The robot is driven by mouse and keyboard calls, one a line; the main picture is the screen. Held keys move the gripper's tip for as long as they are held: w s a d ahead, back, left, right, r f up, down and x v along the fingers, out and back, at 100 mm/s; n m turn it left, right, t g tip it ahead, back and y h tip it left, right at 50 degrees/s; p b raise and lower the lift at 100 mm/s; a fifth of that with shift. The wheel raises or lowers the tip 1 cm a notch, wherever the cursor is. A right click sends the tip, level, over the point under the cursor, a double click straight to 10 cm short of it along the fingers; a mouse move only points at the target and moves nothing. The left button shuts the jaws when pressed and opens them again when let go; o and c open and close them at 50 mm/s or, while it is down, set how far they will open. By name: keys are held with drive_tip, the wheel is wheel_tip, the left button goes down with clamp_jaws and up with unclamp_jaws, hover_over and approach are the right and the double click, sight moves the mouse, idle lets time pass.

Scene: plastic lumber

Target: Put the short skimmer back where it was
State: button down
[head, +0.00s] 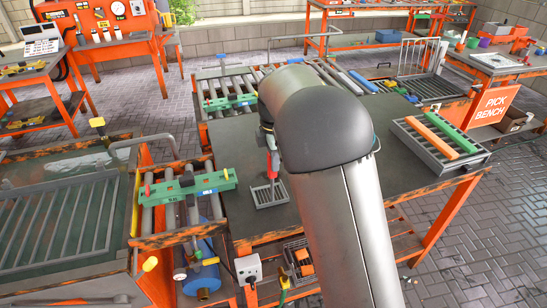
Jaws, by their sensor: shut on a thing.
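The short skimmer appears to be the small grey slotted head (270,194) with a red upright handle (273,163) above the dark bench top, left of my arm. My gripper (268,146) is at the top of the red handle and shut on it. The slotted head is flat and level, close to the bench top (235,205). I cannot tell whether it touches the surface.
A grey slatted tray (475,160) with orange and green bars stands right on the bench. Left is a roller conveyor (163,221) with a green bar (205,187) across it, beside a grated tank (60,222). More rollers (215,82) line the back. Bench top around the skimmer is clear.

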drive_tip(key=c, duration=1.2)
unclamp_jaws()
drive_tip(key=shift+f, duration=0.1)
drive_tip(key=shift+c, duration=0.2)
wheel_tip(320, 180, up, 11)
drive_tip(key=shift+b, duration=0.45)
drive_tip(key=shift+r, duration=0.7)
drive_tip(key=shift+d, duration=0.15)
